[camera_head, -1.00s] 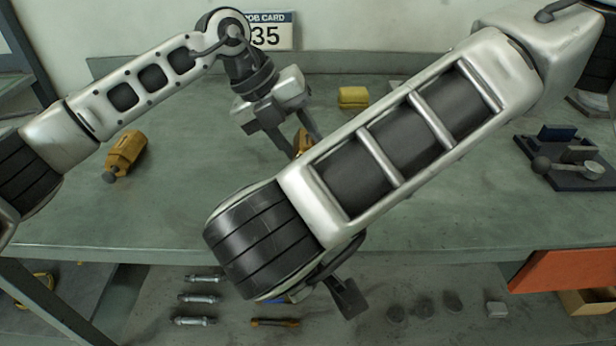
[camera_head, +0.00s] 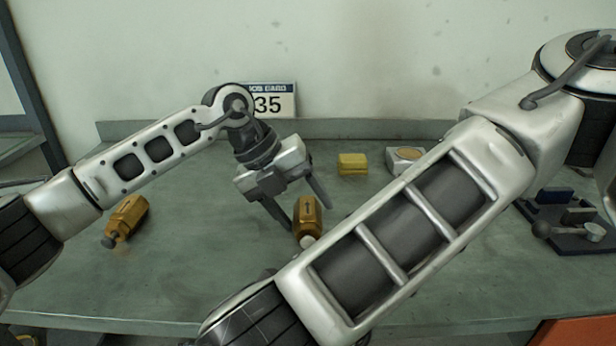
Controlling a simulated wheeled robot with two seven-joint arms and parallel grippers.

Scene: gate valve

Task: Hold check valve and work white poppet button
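A brass check valve (camera_head: 308,212) with an arrow on its body lies on the green bench, its white poppet button (camera_head: 307,242) pointing toward me. My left gripper (camera_head: 308,214) is open, with its fingers spread around this valve; I cannot tell whether they touch it. A second brass valve (camera_head: 129,213) with a grey button lies to the left, apart from the gripper. My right arm crosses the front right of the view, and its gripper is below the frame.
A yellow block (camera_head: 352,164) and a pale box with a round top (camera_head: 404,158) stand at the back. A dark tray (camera_head: 574,238) with small items is at the right. The bench's left front is clear.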

